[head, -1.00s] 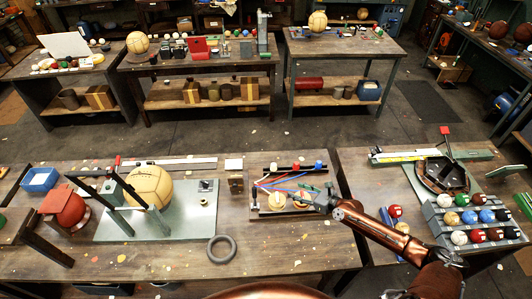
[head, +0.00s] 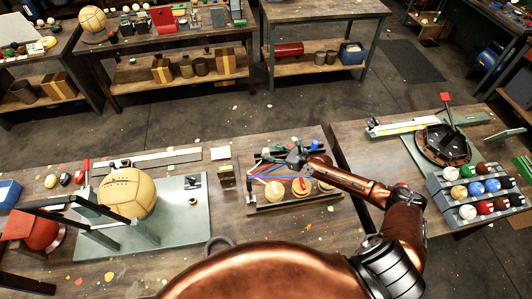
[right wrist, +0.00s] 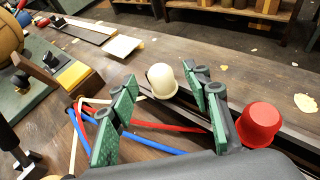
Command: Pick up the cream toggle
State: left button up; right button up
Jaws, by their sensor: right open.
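The cream toggle (right wrist: 162,80) is a rounded, pale dome in the right wrist view, at a dark rail. My right gripper (right wrist: 160,108) is open, with its green-padded fingers apart. In that view the toggle shows beyond and between the fingertips, and nothing is held. A red toggle (right wrist: 258,122) stands to the right of the gripper, close to the fingers. In the head view my right gripper (head: 296,158) is over the wooden tray (head: 255,203) and partly covers the toggles.
Red and blue sticks (right wrist: 160,142) lie below the fingers. Round tan discs (head: 300,187) lie in the tray's front. A small wooden block (head: 227,176) and a green board with a leather ball (head: 127,193) are to the left. A rack of coloured balls (head: 475,195) is to the right.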

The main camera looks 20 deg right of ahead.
aim_at(266, 150)
jog(key=x, duration=0.3)
jog(key=shift+w, duration=0.15)
jog(key=c, duration=1.1)
pick_arm(q)
jog(key=shift+w+f, duration=0.3)
jog(key=shift+w, duration=0.05)
pick_arm(e)
jog(key=shift+c, duration=0.5)
jog(key=shift+r, duration=0.1)
